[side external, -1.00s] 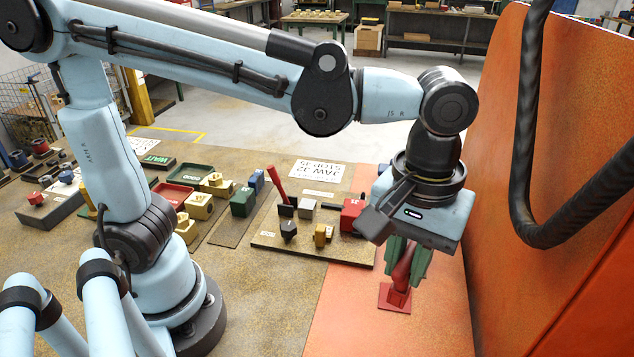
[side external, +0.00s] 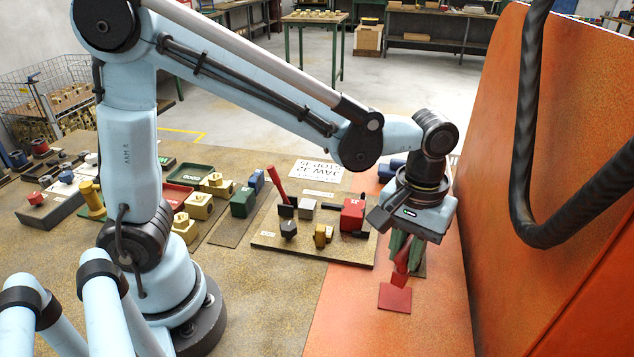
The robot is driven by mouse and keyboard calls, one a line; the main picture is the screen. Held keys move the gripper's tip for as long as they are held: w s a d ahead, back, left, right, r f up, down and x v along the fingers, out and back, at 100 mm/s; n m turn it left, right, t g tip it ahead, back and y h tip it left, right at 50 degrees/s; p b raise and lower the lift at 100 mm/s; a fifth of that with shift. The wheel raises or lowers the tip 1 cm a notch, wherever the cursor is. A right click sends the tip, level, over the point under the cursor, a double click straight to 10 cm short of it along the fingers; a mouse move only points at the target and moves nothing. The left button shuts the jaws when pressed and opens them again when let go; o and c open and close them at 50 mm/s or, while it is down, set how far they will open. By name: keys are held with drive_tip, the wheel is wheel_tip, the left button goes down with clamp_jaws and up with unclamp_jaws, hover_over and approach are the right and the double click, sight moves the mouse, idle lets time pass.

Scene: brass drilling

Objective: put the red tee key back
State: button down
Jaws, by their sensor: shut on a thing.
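My gripper (side external: 404,258) hangs over the orange-red strip at the bench's right side. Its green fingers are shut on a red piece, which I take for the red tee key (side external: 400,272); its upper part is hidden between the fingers. The piece tilts a little, and its lower end is close to the far edge of a dark red square (side external: 395,299) on the strip. I cannot tell whether it touches the square.
A tan board (side external: 305,245) left of my gripper carries a red handle (side external: 277,186), a red block (side external: 353,214) and several small blocks. An orange-red panel (side external: 560,200) rises on the right, with a thick black hose (side external: 525,150) in front. The strip's near part is clear.

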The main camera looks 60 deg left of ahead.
sight(402, 270)
drive_tip(key=shift+f, duration=1.95)
drive_tip(key=shift+f, duration=0.15)
drive_tip(key=c, duration=1)
unclamp_jaws()
wheel_tip(402, 270, up, 12)
drive_tip(key=shift+r, duration=0.1)
drive_tip(key=shift+a, duration=0.25)
drive_tip(key=s+a+f+m+t, duration=0.1)
drive_tip(key=s+a+m+t, duration=0.1)
drive_tip(key=a, duration=0.4)
drive_tip(key=s+a+f+m+t, duration=0.2)
drive_tip(key=s+a+t, duration=0.1)
drive_tip(key=a+t, duration=0.2)
drive_tip(key=a, duration=0.2)
drive_tip(key=shift+a+f+m, duration=0.15)
drive_tip(key=shift+a+m, duration=0.15)
